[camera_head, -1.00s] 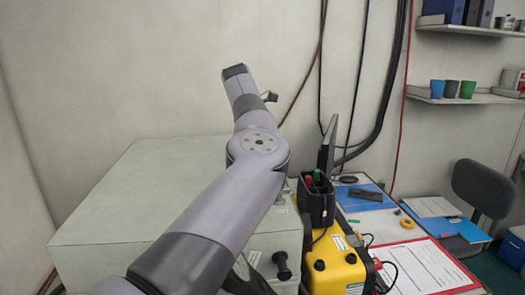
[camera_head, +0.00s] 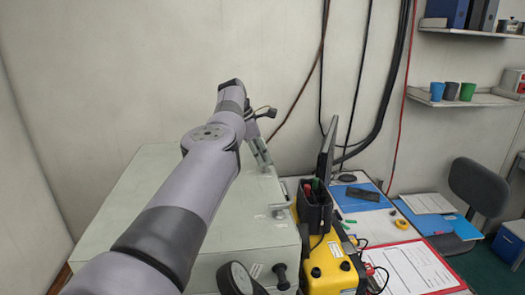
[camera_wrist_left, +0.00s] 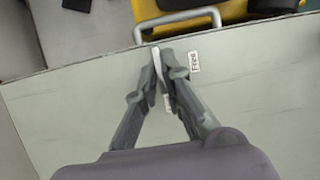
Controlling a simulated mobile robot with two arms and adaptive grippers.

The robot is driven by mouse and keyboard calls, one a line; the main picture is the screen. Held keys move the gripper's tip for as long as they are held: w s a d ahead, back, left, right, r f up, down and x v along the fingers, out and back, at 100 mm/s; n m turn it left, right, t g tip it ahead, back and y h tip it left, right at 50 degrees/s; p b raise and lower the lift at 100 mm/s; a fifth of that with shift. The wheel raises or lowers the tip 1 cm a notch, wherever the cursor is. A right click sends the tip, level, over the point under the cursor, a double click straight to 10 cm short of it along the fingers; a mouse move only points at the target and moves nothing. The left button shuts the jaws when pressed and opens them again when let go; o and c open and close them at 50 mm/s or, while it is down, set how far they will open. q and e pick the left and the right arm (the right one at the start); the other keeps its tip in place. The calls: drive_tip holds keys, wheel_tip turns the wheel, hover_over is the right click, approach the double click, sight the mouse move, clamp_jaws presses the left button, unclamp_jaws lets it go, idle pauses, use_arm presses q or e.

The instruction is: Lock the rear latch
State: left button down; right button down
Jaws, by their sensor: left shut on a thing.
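The pale green panel box (camera_head: 130,215) fills the middle of the head view, and its top also shows in the left wrist view (camera_wrist_left: 70,110). My left gripper (camera_head: 264,162) is over the far right part of the top. In the left wrist view, my left gripper (camera_wrist_left: 161,62) is shut on a small pale latch lever (camera_wrist_left: 156,60) near the box's edge. The fingers hide most of the lever. A label reading "Free" (camera_wrist_left: 194,61) lies just right of the fingertips; another label is partly hidden between them. My right gripper is not in view.
A metal handle (camera_wrist_left: 180,20) stands at the box's edge near the fingertips. A yellow case (camera_head: 328,262) with a black holder (camera_head: 314,207) stands close to the box's right side. A black knob (camera_head: 281,275) sticks out of the box's front. The top's left part is clear.

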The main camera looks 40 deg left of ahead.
use_arm(q)
drive_tip(key=shift+r, duration=0.1)
idle(0.3)
drive_tip(key=c, duration=1.7)
unclamp_jaws()
drive_tip(key=shift+s+a+r, duration=0.1)
drive_tip(key=shift+a+r, duration=0.05)
drive_tip(key=shift+r, duration=0.25)
drive_tip(key=shift+s+a+r, duration=0.1)
drive_tip(key=shift+s+a, duration=0.1)
drive_tip(key=s+a, duration=0.2)
drive_tip(key=s, duration=0.1)
drive_tip(key=s+a, duration=0.5)
drive_tip(key=s, duration=0.1)
drive_tip(key=shift+a, duration=0.15)
